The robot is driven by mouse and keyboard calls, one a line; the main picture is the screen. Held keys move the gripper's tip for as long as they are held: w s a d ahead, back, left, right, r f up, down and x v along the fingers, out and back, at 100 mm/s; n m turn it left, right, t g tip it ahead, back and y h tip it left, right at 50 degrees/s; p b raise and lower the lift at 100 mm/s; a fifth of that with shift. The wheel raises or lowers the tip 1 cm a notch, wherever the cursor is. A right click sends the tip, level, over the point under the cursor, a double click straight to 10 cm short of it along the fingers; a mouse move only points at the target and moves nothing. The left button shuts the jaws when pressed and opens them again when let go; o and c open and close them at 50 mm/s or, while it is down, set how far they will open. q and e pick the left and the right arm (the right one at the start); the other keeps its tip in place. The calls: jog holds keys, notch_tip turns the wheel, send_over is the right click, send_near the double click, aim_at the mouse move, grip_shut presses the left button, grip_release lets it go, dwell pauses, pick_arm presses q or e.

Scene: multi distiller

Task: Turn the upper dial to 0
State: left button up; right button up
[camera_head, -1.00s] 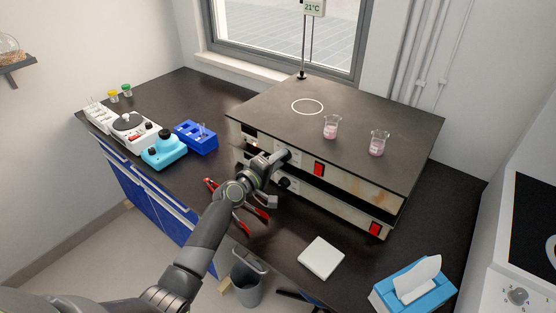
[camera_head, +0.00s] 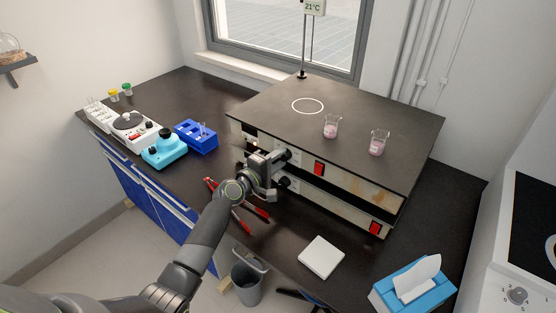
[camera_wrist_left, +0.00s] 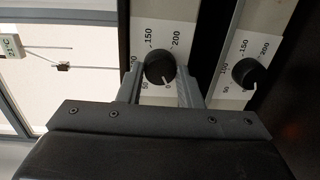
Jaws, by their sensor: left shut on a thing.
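The upper dial (camera_wrist_left: 159,66) is a round black knob with a white pointer line, on a white scale plate with printed numbers. In the left wrist view its pointer line is toward the 0 mark. My left gripper (camera_wrist_left: 160,78) has one grey finger on each side of this dial and is shut on it. In the head view my left gripper (camera_head: 280,158) is at the front face of the upper heating unit and mostly hides the dial. The lower dial (camera_wrist_left: 249,72) is a similar black knob, which also shows in the head view (camera_head: 285,182). My right gripper is not in view.
Two beakers with pink liquid (camera_head: 331,127) (camera_head: 377,143) stand on the dark hotplate top (camera_head: 265,105). Red switches (camera_head: 319,168) are on the front. Red-handled tongs (camera_head: 240,215) lie under my arm. A white pad (camera_head: 321,257) and tissue box (camera_head: 413,287) are nearer.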

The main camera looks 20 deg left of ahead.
pick_arm(q)
jog(key=o, duration=1)
jog(key=v, duration=1.7)
jog(key=shift+s+a+b, duration=0.15)
jog(key=shift+s+b, duration=0.1)
jog(key=shift+b, duration=0.05)
jog(key=shift+f, duration=0.1)
